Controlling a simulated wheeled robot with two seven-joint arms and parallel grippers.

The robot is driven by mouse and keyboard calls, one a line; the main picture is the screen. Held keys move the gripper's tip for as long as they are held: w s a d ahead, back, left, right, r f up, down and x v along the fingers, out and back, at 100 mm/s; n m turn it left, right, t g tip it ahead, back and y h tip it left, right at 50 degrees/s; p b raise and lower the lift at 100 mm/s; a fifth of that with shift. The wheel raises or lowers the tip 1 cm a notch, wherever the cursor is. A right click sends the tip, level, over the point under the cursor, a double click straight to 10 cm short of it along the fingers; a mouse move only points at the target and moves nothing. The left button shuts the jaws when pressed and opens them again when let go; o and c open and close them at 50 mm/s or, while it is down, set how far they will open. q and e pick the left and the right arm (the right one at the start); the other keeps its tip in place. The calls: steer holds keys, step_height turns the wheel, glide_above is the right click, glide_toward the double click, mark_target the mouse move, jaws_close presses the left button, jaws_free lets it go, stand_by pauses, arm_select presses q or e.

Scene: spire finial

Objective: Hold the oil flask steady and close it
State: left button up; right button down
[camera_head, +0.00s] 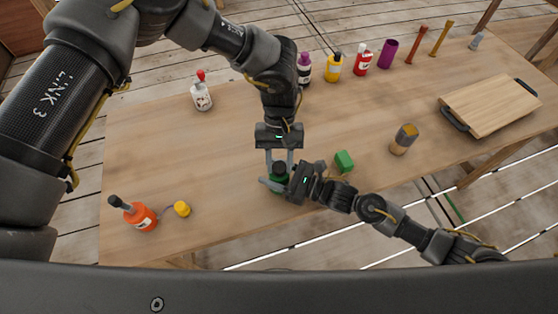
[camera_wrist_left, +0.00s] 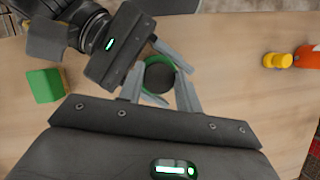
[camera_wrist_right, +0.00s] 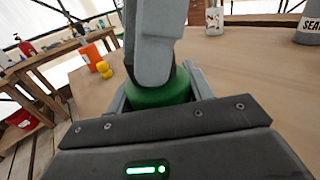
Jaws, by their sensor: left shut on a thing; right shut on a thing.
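The green oil flask (camera_head: 281,186) stands near the table's front edge and is mostly covered by my grippers. It shows better in the right wrist view (camera_wrist_right: 160,92). A dark round cap (camera_wrist_left: 159,76) is at its top, with green showing around it; whether it is seated or just above the neck I cannot tell. My left gripper (camera_head: 279,170) comes from above and is shut on the dark cap. One of its fingers hides the flask's top in the right wrist view. My right gripper (camera_head: 275,183) comes from the right side and is shut on the flask's body.
A green cube (camera_head: 344,161) lies right of the grippers, with a brown-and-grey cylinder (camera_head: 404,139) and a board (camera_head: 490,104) beyond. An orange bottle (camera_head: 140,216) and a yellow piece (camera_head: 182,209) are at front left. A white bottle (camera_head: 201,97) stands behind. Several bottles line the back.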

arm_select(q)
steer(key=o, duration=1)
steer(key=shift+a, duration=0.1)
steer(key=shift+c, duration=0.2)
steer(key=shift+r, duration=2.3)
steer(key=shift+c, duration=0.5)
